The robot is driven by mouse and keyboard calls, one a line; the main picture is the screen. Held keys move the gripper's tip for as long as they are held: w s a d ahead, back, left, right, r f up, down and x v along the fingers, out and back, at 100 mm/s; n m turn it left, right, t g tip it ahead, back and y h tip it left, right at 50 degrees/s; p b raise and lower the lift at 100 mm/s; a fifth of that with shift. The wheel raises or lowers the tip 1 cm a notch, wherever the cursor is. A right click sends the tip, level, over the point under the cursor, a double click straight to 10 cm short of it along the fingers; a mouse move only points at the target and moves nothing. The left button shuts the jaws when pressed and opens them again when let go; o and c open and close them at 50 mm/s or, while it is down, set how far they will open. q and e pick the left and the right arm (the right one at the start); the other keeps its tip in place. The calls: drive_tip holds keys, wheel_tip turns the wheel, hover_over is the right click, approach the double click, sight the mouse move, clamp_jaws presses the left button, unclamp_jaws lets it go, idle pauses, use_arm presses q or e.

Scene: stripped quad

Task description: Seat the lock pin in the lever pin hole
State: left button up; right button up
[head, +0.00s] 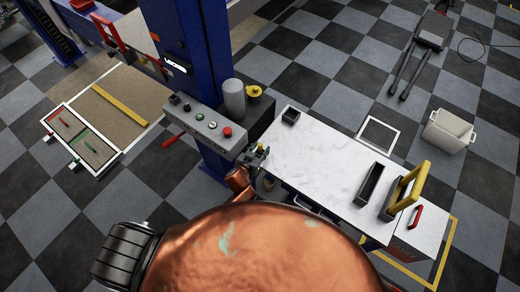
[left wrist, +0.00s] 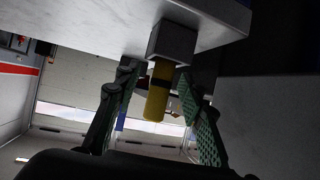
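My left gripper (head: 257,158) is by the left edge of the white-topped bench, just below the grey control box in the head view. In the left wrist view its two green-padded fingers (left wrist: 158,88) are open, one on each side of a yellow cylinder (left wrist: 157,95). Narrow gaps show between the cylinder and the fingertips. The cylinder hangs from a grey block (left wrist: 173,43) and may be the lock pin; I cannot tell for sure. The lever pin hole cannot be made out. My right gripper is in neither view.
The control box (head: 206,128) with buttons is mounted on the blue column (head: 190,50). The bench (head: 320,155) carries a small dark box (head: 291,116), a long dark tray (head: 369,184) and a yellow-handled item (head: 408,189). A white bin (head: 447,131) stands on the checkered floor.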

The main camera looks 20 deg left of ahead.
use_arm(q)
drive_tip(key=shift+c, duration=0.5)
clamp_jaws()
drive_tip(key=shift+r, duration=0.1)
